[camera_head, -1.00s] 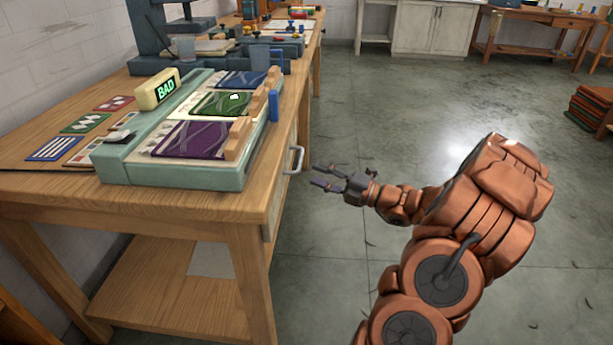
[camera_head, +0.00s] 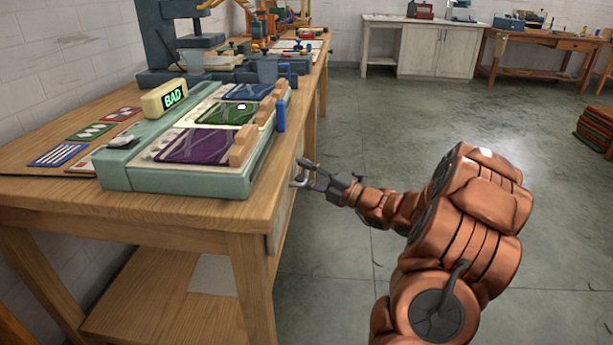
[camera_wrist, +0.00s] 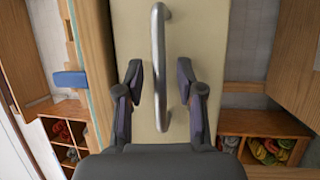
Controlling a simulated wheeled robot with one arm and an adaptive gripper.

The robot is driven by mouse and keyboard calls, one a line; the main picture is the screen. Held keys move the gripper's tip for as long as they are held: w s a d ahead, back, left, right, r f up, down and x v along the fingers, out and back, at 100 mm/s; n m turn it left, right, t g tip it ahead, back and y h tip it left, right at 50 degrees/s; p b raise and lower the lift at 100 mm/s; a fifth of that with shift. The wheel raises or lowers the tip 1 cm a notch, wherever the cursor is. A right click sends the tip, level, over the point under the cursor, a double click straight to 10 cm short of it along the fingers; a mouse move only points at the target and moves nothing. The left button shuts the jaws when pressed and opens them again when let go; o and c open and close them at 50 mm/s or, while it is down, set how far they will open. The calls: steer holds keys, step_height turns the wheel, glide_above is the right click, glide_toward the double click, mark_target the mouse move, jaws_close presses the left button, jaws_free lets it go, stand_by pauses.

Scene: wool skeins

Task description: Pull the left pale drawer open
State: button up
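The pale drawer front (camera_wrist: 198,40) fills the middle of the wrist view, with an upright metal bar handle (camera_wrist: 159,50) on it. In the head view a sliver of the pale front (camera_head: 281,222) shows on the table's right side, and the handle is mostly hidden by my gripper (camera_head: 308,174). In the wrist view my gripper (camera_wrist: 161,95) is open, with one finger on each side of the lower part of the handle. A gap shows between each finger and the bar. The drawer looks shut.
The wooden workbench (camera_head: 150,222) carries a pale green device (camera_head: 170,180) with coloured panels and a "BAD" sign (camera_head: 174,97). A blue peg (camera_head: 281,115) stands at the device's right edge.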

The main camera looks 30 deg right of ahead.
jaws_close()
stand_by(0.7)
